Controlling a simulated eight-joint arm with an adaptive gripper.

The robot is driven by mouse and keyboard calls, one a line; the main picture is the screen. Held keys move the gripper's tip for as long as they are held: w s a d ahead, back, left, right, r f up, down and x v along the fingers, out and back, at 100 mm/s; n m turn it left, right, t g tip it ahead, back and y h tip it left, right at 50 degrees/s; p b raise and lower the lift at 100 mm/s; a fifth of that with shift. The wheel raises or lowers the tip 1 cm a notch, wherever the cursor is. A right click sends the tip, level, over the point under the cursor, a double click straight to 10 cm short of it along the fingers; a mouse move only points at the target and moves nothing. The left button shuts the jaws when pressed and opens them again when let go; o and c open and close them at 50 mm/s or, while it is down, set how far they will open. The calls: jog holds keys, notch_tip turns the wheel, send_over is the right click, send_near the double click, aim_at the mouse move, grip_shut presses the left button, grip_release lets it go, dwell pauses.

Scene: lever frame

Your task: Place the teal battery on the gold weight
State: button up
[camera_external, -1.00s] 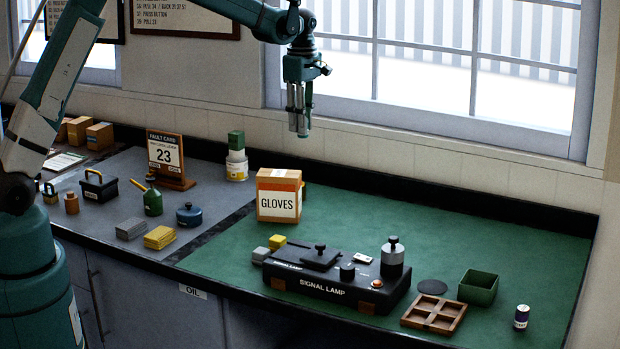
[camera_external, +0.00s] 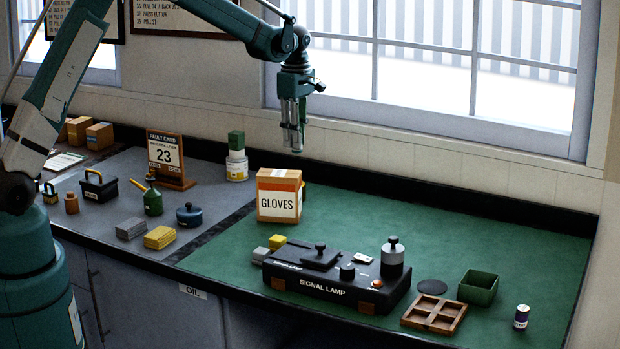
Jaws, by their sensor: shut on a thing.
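My gripper (camera_external: 292,140) hangs fingers down in the air, above and behind the gloves box. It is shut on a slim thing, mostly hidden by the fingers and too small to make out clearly. No teal battery shows elsewhere, so I take it to be the battery. I cannot surely pick out the gold weight. Yellow blocks lie left of the signal lamp (camera_external: 277,241) and on the grey mat (camera_external: 159,237).
The gloves box (camera_external: 279,196) stands below my gripper. The black signal lamp box (camera_external: 322,284) is in front. A wooden divided tray (camera_external: 434,314), a green open box (camera_external: 478,288), a dark disc (camera_external: 432,286) and a purple-and-white cylinder (camera_external: 521,316) are at right. The green mat behind is clear.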

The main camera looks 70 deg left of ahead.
jog(key=shift+f, duration=2.95)
jog(key=shift+f, duration=0.1)
jog(key=shift+f+p, duration=0.3)
jog(key=shift+f, duration=1.5)
jog(key=shift+f, duration=0.15)
jog(key=o, duration=0.9)
jog(key=shift+r, duration=0.2)
notch_tip(320, 180, up, 12)
jog(key=shift+b, duration=0.3)
